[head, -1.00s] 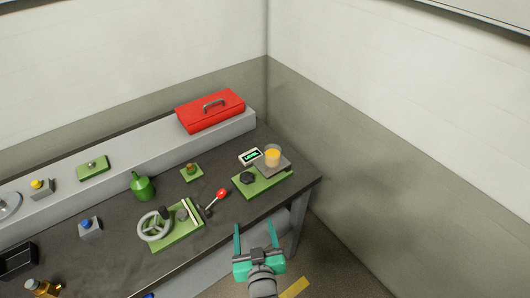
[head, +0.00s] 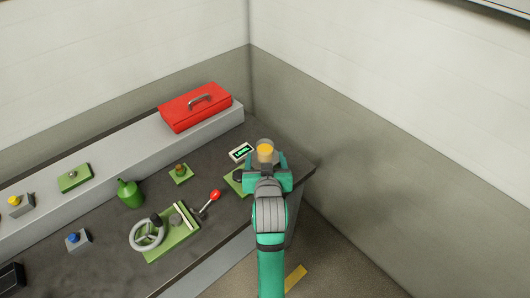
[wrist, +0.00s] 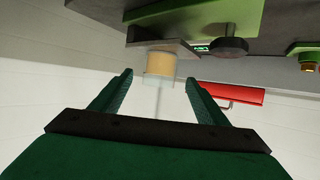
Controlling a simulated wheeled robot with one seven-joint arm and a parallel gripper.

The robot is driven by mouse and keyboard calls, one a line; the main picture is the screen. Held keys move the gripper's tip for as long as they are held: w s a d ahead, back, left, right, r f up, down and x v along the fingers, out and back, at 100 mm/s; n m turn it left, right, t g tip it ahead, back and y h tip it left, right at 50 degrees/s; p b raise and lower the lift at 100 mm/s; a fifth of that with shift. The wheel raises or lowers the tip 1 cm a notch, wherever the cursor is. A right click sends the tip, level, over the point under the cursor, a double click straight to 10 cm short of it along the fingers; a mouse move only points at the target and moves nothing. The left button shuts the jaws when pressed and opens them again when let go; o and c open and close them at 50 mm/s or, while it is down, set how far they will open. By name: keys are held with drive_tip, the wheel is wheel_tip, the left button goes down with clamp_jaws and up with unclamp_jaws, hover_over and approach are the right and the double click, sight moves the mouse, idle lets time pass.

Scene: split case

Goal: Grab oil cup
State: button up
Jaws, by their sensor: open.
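The oil cup (head: 265,149) is a clear cup with amber oil in it, standing at the right end of the workbench. In the wrist view, which is upside down, the cup (wrist: 160,64) shows ahead of and between my gripper's fingers. My gripper (head: 266,158) is open and empty, pointing at the cup from the near side. In the wrist view the two fingertips (wrist: 160,77) lie either side of the cup's line, with the cup seeming just beyond or at the tips. The grey plate under the cup (wrist: 164,46) shows there; my gripper hides most of it in the head view.
A small display (head: 241,152) and a dark knob (wrist: 229,47) are beside the cup. A red-knobbed lever (head: 214,196), a handwheel (head: 147,234) and a green oil can (head: 130,193) stand to the left. A red toolbox (head: 196,106) sits on the raised shelf behind.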

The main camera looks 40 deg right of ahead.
sight(265, 147)
drive_tip(key=x, duration=0.5)
drive_tip(key=shift+w+f, duration=0.15)
drive_tip(key=shift+w, duration=0.05)
drive_tip(key=shift+w+d+f, duration=0.2)
drive_tip(key=shift+w+d, duration=0.15)
drive_tip(key=shift+d, duration=0.1)
drive_tip(key=shift+s, duration=0.1)
drive_tip(key=shift+c, duration=0.9)
drive_tip(key=c, duration=1)
